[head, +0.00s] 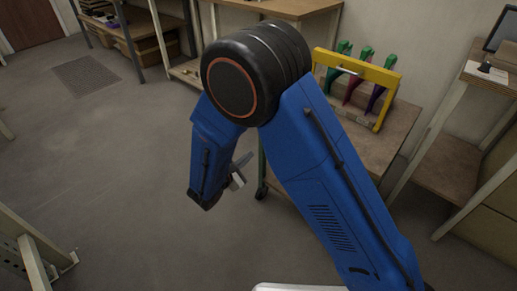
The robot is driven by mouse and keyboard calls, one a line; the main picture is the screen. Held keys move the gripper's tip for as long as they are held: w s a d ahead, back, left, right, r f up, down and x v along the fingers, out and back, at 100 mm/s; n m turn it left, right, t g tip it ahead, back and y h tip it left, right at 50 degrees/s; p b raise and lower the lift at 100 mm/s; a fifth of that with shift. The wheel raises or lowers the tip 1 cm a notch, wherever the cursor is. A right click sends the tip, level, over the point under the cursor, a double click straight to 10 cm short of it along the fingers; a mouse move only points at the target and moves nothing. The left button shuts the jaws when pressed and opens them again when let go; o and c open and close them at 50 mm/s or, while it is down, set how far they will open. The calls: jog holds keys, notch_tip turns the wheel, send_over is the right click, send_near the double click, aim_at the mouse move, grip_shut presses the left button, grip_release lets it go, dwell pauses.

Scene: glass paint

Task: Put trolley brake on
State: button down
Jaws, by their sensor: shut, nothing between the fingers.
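The trolley (393,138) stands right of centre, behind my blue arm, with a brown top and a dark green leg. A black caster (262,191) shows at its lower left corner on the floor. I cannot make out a brake pedal on it; the other casters are hidden by my arm or out of sight. My gripper (240,171) is small and grey in this view, partly hidden behind my arm, just left of the trolley's green leg. It is shut and empty. I cannot tell whether it touches the trolley.
A yellow rack (385,72) with green, magenta and purple tools stands on the trolley. A shelf unit (447,165) is at the right, and workbenches (270,6) line the back. A metal frame (32,243) is at lower left. The floor left of my arm is clear.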

jog(key=w+d, duration=0.6)
jog(key=w, duration=0.1)
jog(key=shift+r, duration=0.35)
dwell(0.5)
